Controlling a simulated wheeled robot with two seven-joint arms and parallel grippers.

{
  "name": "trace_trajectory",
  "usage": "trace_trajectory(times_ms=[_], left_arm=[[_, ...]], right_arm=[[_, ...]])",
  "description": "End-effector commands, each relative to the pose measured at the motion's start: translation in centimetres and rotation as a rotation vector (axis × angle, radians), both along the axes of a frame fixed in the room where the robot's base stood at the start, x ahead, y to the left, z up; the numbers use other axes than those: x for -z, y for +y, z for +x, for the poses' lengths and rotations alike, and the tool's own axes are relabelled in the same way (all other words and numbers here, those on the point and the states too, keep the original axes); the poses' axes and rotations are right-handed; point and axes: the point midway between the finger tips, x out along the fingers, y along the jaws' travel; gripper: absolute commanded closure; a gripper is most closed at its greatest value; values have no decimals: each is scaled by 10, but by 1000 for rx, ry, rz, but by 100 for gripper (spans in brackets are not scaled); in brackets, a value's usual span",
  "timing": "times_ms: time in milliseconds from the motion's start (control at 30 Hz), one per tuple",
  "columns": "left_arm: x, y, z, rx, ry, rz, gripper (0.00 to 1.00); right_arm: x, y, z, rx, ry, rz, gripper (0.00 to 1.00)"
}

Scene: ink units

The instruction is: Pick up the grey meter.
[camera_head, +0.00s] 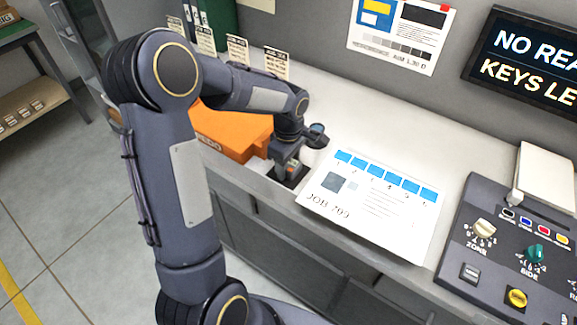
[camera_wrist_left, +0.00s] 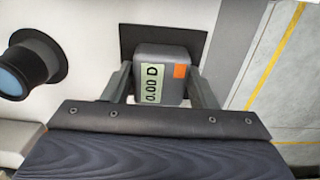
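The grey meter (camera_wrist_left: 171,61) stands on a small dark pad (camera_wrist_left: 128,36) near the front edge of the counter. It has a pale green display reading 0.00 D and an orange patch. My left gripper (camera_wrist_left: 160,75) has one finger on each side of the meter, close against it; whether the fingers press on it is not clear. In the head view the left gripper (camera_head: 290,168) is low over the counter, with the meter mostly hidden between its fingers. My right gripper is not in view.
An orange case (camera_head: 228,131) lies just left of the gripper. A dark round eyepiece-like object (camera_wrist_left: 35,65) is close by. A job sheet (camera_head: 372,200) and a control panel (camera_head: 500,250) lie to the right. The counter behind is largely clear.

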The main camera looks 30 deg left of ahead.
Motion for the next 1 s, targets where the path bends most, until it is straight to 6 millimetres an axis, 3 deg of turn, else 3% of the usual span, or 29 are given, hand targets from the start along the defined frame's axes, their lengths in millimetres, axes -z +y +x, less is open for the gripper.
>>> trace_trajectory(times_ms=[33, 200, 567, 767, 1000], left_arm=[[0, 0, 0, 0, 0, 0, 55], [0, 0, 0, 0, 0, 0, 77], [-6, 0, 1, 0, -2, 1, 78], [-30, 0, 1, 0, -6, 2, 78], [-82, 4, -42, -1, -9, 1, 78]], right_arm=[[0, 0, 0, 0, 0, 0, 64], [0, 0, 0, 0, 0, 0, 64], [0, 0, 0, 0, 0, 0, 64], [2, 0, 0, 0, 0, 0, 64], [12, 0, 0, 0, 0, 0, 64]])
